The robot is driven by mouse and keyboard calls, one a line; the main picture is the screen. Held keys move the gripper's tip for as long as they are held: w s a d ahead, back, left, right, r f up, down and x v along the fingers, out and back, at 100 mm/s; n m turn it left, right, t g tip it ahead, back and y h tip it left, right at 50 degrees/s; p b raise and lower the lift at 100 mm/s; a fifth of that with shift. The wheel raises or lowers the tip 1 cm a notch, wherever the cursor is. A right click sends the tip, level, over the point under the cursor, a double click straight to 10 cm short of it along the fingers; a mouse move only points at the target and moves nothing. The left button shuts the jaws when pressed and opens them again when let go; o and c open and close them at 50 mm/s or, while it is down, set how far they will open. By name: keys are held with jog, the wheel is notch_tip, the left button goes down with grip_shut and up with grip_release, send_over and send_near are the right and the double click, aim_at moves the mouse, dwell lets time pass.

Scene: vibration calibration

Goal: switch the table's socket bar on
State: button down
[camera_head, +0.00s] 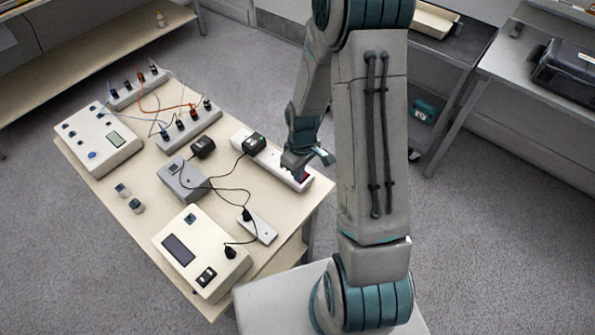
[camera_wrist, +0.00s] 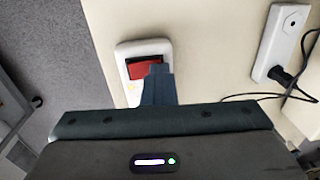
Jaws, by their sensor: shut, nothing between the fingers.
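My gripper (camera_head: 299,172) is over that end of the bar. In the wrist view my shut fingertips (camera_wrist: 158,72) overlap the lower right of the red switch. I cannot tell whether they touch it. A small yellowish mark shows on the bar beside the fingers.
A grey box (camera_head: 183,180) and a cream instrument (camera_head: 200,250) stand left of the bar, with black cables between them. A small white socket block (camera_head: 258,228) lies nearby. Another cream instrument (camera_head: 98,140) and terminal blocks stand at the far end.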

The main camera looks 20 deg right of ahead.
aim_at(307, 172)
jog(key=shift+w+d, duration=0.1)
jog(key=shift+d, duration=0.05)
jog(key=shift+w+d+r, duration=0.1)
jog(key=shift+w+d, duration=0.3)
jog(key=shift+d, duration=0.3)
jog(key=shift+a, duration=0.1)
jog(key=shift+w+r+p, duration=0.1)
jog(key=shift+r+p, duration=0.4)
jog(key=shift+r, duration=0.05)
notch_tip(307, 172, up, 13)
jog(key=d+p, duration=0.1)
jog(key=shift+w+d, duration=0.25)
jog(key=shift+w, duration=0.15)
jog(key=shift+f, duration=0.15)
